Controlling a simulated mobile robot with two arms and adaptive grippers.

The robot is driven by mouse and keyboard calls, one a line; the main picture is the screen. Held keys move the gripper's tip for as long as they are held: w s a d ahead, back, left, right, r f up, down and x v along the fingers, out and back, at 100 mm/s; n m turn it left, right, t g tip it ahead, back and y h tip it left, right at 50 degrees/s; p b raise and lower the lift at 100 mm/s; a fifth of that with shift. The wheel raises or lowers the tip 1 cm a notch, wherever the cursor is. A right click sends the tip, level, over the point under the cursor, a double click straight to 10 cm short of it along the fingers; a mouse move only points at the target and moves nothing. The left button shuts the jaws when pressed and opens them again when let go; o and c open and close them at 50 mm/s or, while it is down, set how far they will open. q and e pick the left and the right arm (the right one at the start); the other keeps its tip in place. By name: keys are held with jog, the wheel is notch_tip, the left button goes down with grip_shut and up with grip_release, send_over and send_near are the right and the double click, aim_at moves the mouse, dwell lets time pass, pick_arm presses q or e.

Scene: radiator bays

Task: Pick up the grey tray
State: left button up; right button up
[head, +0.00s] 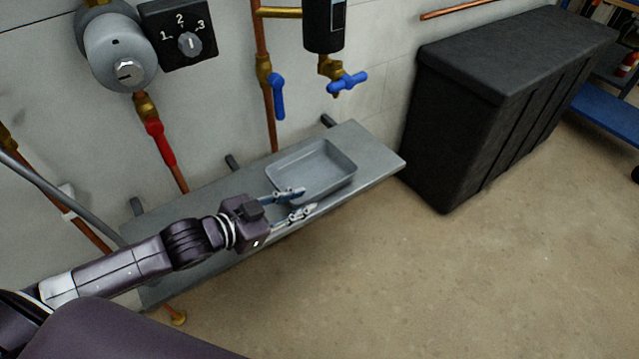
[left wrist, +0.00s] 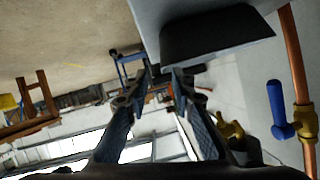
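The grey tray (head: 325,172) is a shallow rectangular dish. It sits level on a grey wall shelf (head: 375,158), towards the shelf's right end. My left gripper (head: 306,200) is at the tray's near side in the head view. Its two fingers are apart, with one overlapping the near left part of the tray and the other in front of the shelf edge. The left wrist view shows the open fingers (left wrist: 163,76) with nothing held between them. A grey surface lies at the top there; I cannot tell tray from shelf. My right gripper is not in view.
A black storage box (head: 490,100) stands right of the shelf. Copper pipes with a red lever (head: 160,143) and blue levers (head: 277,96) run on the wall above the shelf. A dial box (head: 180,32) hangs at upper left. The floor in front is clear.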

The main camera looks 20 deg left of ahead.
aim_at(323, 195)
pick_arm(q)
jog(key=shift+w+f, duration=0.15)
jog(key=shift+w, duration=0.1)
jog(key=shift+x, duration=0.75)
jog(key=shift+b+x, duration=0.95)
jog(key=shift+x, duration=2.15)
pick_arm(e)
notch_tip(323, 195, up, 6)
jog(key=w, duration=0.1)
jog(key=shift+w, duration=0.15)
pick_arm(q)
grip_shut()
